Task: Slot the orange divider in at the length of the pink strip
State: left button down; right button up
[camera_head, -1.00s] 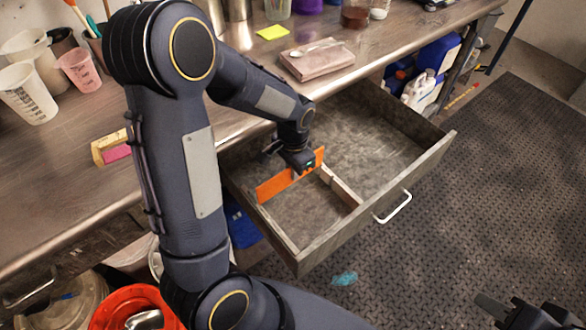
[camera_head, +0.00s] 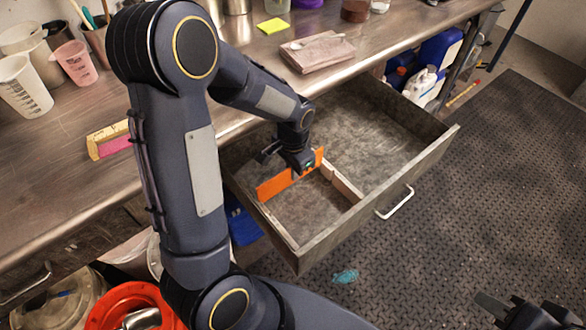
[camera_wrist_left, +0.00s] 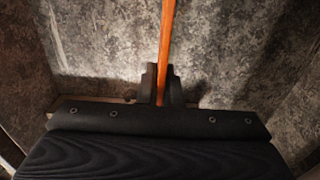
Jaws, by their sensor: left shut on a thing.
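The orange divider (camera_head: 289,176) is upright in the open drawer (camera_head: 391,167), crossing its left compartment. My left gripper (camera_head: 304,168) is shut on its right end. In the left wrist view the divider (camera_wrist_left: 167,55) runs up between the two fingers (camera_wrist_left: 162,85). I cannot tell whether its lower edge sits in a slot. A pale fixed partition (camera_head: 341,184) with notches stands to the right of the divider. The pink strip (camera_head: 116,146) lies on the bench beside a yellow block, left of the drawer. My right gripper (camera_head: 518,312) is at the bottom right corner, far from the drawer.
A folded cloth with a spoon (camera_head: 318,53) and a yellow note (camera_head: 272,26) lie on the bench (camera_head: 50,195). Cups stand at the left. A red bucket (camera_head: 128,303) is below. The drawer's right compartment is empty.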

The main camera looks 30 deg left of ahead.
pick_arm(q)
jog(key=shift+f+b, duration=1.15)
jog(key=shift+f, duration=0.4)
jog(key=c, duration=1.5)
grip_release()
jog(key=shift+r, duration=0.1)
notch_tip(320, 180, up, 8)
jog(key=shift+f+p, duration=0.15)
jog(key=shift+p, duration=0.55)
